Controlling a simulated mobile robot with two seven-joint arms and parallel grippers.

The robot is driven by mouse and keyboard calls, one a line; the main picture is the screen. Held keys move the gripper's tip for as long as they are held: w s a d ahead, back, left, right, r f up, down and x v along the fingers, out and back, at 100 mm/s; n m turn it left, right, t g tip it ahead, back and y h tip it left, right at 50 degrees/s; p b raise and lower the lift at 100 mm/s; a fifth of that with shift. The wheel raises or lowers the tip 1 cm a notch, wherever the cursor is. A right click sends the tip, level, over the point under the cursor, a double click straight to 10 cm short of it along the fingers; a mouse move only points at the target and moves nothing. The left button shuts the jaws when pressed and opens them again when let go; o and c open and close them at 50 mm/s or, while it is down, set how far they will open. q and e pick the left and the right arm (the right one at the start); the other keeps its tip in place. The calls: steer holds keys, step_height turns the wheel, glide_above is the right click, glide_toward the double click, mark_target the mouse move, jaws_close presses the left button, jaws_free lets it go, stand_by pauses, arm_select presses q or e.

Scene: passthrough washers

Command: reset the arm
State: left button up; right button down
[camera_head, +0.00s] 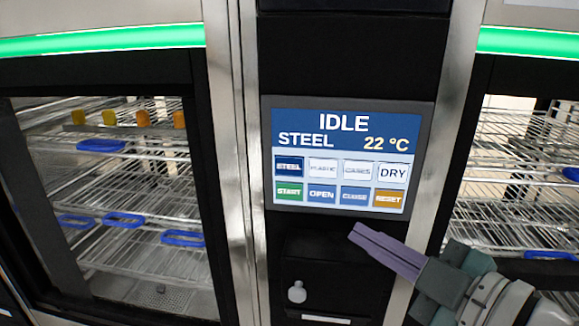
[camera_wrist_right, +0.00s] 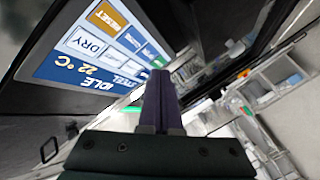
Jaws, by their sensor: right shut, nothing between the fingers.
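My right gripper (camera_head: 357,233) comes in from the lower right in the head view. Its purple fingers are shut together and empty, and their tips are just below the control screen (camera_head: 339,188). In the right wrist view the shut fingers (camera_wrist_right: 159,75) point up past the edge of the screen (camera_wrist_right: 90,62). Whether the fingertips touch the panel I cannot tell. The screen reads IDLE, STEEL and 22 °C, with the STEEL button dark blue and an orange RESET button (camera_head: 389,199) at its lower right. My left gripper is in neither view.
Glass washer doors stand on the left (camera_head: 110,200) and right (camera_head: 510,190), with wire racks behind them. Blue-handled and orange-yellow items (camera_head: 143,118) sit on the left racks. A small knob (camera_head: 297,291) sits below the screen. Green light strips (camera_head: 100,40) run along the top.

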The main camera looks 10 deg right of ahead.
steer(key=s+d+f+m+g+h, duration=0.15)
steer(key=s+m+g, duration=0.25)
steer(key=s, duration=0.4)
steer(key=s+d+f+m+g+h, duration=0.1)
steer(key=s+f+m+g+h, duration=0.2)
steer(key=s, duration=0.4)
steer(key=s+d+f+m+g+h, duration=0.1)
steer(key=s+d+m+g+h, duration=0.2)
steer(key=s+m, duration=0.4)
step_height(320, 180, up, 18)
steer(key=s+a+n+g+p, duration=0.1)
steer(key=p, duration=1.6)
steer(key=shift+s, duration=0.35)
steer(key=shift+f, duration=0.2)
